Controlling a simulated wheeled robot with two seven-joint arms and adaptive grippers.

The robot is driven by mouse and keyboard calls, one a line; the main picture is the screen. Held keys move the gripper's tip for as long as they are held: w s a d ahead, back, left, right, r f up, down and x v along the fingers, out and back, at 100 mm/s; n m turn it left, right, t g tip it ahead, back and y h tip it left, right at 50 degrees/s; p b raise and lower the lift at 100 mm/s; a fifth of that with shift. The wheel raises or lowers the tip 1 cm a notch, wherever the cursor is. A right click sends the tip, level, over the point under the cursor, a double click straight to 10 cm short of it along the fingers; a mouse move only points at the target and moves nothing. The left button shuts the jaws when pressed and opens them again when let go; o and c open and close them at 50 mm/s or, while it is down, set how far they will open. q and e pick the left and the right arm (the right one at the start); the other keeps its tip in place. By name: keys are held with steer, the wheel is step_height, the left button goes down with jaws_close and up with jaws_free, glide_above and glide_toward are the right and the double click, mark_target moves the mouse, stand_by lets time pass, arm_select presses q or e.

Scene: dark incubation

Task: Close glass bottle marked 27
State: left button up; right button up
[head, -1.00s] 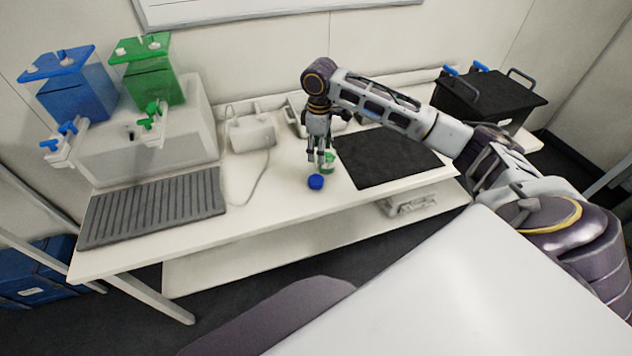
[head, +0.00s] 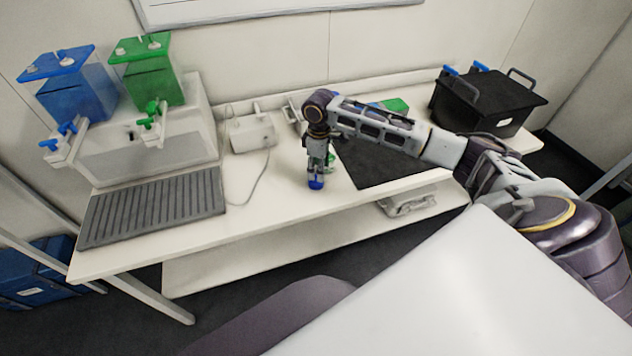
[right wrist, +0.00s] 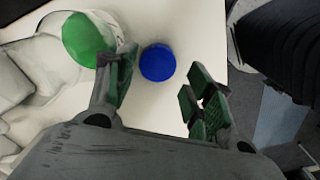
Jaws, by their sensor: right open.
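A small blue round cap (head: 316,184) is on the white table, near its front edge. It also shows in the right wrist view (right wrist: 157,63), between the fingers. My right gripper (head: 317,176) points down over it; its fingers (right wrist: 160,82) are open on either side of it. A clear glass vessel with a green round top (right wrist: 88,37) stands just left of the fingers in the wrist view. In the head view its green part (head: 331,160) is partly hidden behind the gripper. No number 27 can be read. My left gripper is out of view.
A black mat (head: 375,165) lies right of the gripper, with a black lidded box (head: 485,100) beyond. A white device with a cable (head: 253,132) is left of it. A ribbed grey tray (head: 150,208) and blue and green containers (head: 76,98) stand further left.

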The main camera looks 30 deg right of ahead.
mark_target(316, 182)
steer(key=shift+f, duration=0.35)
steer(key=shift+w+a+f, duration=0.1)
steer(key=shift+f, duration=1.2)
steer(key=shift+w+a+f, duration=0.1)
steer(key=shift+f, duration=1.15)
steer(key=shift+c, duration=0.2)
steer(key=c, duration=0.4)
